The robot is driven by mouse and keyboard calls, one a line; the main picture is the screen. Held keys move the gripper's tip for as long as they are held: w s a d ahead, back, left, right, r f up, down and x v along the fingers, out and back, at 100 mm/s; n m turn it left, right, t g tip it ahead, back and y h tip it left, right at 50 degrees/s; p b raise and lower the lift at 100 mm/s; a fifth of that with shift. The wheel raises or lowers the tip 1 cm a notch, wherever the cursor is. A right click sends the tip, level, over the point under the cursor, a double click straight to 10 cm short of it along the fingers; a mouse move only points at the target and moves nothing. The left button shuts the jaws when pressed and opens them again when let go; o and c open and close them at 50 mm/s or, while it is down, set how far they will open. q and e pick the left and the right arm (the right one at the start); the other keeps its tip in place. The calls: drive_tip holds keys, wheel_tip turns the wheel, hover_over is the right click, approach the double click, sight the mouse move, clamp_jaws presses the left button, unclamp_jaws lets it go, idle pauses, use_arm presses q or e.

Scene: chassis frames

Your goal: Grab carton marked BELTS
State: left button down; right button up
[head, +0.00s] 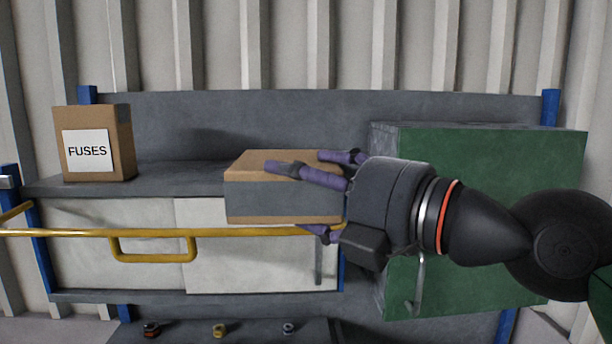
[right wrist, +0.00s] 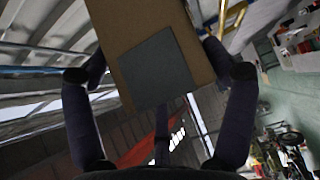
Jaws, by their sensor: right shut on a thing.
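A brown carton (head: 262,197) with a grey band around its sides is held in front of the grey shelf's front edge. No lettering shows on its visible faces, so I cannot read its mark. My right gripper (head: 308,190) comes in from the right and is shut on this carton, with purple fingers over its top and under its right end. In the right wrist view the carton (right wrist: 122,28) sits between the fingers and shows a plain dark grey patch. My left gripper is not in view.
A carton marked FUSES (head: 93,145) stands on the left of the grey shelf (head: 185,180). A yellow rail (head: 90,233) runs in front of white panels (head: 110,262). A large green box (head: 500,160) stands at the right, behind my right arm. Small parts lie on a lower surface.

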drive_tip(key=shift+s, duration=1.2)
